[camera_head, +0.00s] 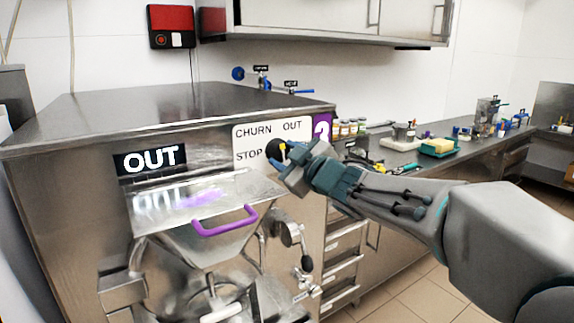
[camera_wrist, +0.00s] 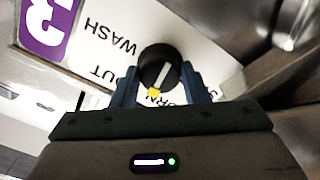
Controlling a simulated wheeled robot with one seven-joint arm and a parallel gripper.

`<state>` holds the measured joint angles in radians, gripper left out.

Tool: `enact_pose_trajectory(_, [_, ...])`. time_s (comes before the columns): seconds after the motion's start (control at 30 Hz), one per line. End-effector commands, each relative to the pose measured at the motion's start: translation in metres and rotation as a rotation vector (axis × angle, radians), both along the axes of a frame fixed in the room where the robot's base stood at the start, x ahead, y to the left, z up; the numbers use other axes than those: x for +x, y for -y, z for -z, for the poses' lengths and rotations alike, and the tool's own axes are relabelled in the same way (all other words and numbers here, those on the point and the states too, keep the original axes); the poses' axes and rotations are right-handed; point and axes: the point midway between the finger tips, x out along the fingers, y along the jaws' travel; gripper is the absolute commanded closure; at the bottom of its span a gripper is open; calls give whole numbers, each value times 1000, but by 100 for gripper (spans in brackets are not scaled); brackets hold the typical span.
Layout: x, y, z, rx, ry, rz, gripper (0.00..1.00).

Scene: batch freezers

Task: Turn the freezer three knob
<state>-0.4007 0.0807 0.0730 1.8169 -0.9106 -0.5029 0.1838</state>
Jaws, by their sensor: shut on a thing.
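The freezer three knob (camera_wrist: 160,68) is a round black knob with a pale pointer line and a yellow tip, on a white label panel. In the wrist view, which is turned about, my gripper (camera_wrist: 163,82) has its two blue fingers on either side of the knob, shut on it. The yellow tip lies near the "CHURN" lettering, which is partly hidden. In the head view the knob (camera_head: 275,149) is mostly hidden behind my gripper (camera_head: 281,154).
The steel freezer (camera_head: 170,105) fills the left, with an "OUT" sign (camera_head: 150,160), a purple handle (camera_head: 225,229) and a lever (camera_head: 305,258) below the panel. A counter (camera_head: 405,157) with jars and a yellow-green sponge (camera_head: 438,147) runs right. Cabinets (camera_head: 345,20) hang above.

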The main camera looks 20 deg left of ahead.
Motion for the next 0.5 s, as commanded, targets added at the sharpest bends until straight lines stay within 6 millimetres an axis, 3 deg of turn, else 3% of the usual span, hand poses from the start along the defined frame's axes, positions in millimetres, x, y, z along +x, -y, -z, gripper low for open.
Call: enact_pose_trajectory(0.5, [0,0,4,-321,370,-1,82])
